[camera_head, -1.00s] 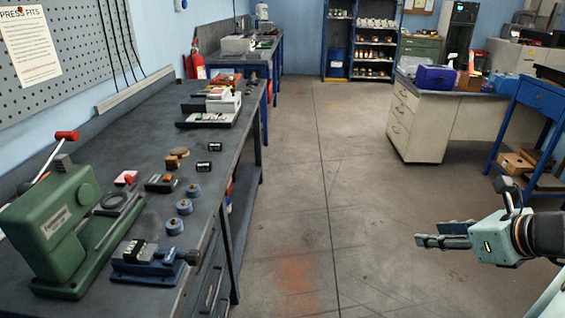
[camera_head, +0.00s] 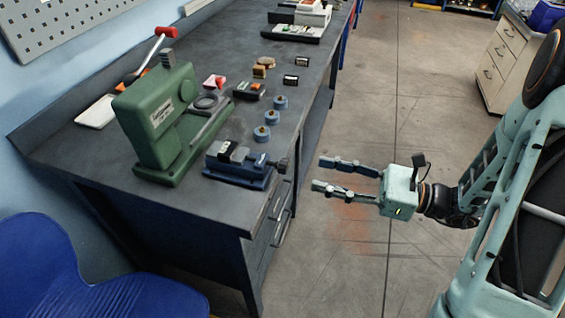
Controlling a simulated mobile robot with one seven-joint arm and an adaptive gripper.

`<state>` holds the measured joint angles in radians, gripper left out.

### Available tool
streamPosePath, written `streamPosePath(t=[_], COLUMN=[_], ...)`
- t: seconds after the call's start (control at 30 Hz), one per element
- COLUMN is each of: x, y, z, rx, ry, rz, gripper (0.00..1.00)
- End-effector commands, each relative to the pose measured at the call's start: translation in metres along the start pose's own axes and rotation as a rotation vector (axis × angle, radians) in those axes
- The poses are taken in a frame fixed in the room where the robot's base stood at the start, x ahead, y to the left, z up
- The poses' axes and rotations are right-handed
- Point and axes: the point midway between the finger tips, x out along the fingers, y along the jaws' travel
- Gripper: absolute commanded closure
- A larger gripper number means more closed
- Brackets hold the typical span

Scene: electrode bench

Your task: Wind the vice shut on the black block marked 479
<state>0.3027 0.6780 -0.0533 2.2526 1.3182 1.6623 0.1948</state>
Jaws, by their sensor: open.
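The small blue vice (camera_head: 232,172) sits near the bench's front edge, its dark screw end (camera_head: 281,164) towards the right. A black block with pale marks (camera_head: 226,150) appears to sit at the vice's jaws; its number is too small to read, and I cannot tell whether the jaws touch it. Two more small black blocks with pale labels, one (camera_head: 302,62) behind the other (camera_head: 290,79), stand farther back, also unreadable. My gripper (camera_head: 318,174) is open and empty, over the floor just right of the bench, its fingers pointing left towards the vice, apart from it.
A green press (camera_head: 160,120) with a red-knobbed lever stands left of the vice. Several blue round pieces (camera_head: 262,133) lie behind the vice. A blue chair (camera_head: 50,265) is at the lower left. The floor (camera_head: 350,240) beside the bench is clear.

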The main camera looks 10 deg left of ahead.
Motion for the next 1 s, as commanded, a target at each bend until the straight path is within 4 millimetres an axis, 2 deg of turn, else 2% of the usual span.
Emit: streamPosePath(t=[0.3, 0.5, 0.67, 0.93, 1.0], x=[0.059, 0.087, 0.097, 0.098, 0.098], y=[0.002, 0.001, 0.001, 0.001, 0.001], z=[-0.001, -0.001, -0.001, -0.001, -0.001], rx=[0.001, 0.000, 0.001, 0.001, 0.001], ry=[0.003, 0.004, 0.004, 0.004, 0.004], rz=[0.006, 0.003, 0.001, 0.000, 0.000], gripper=[0.59, 0.59, 0.59, 0.59, 0.66])
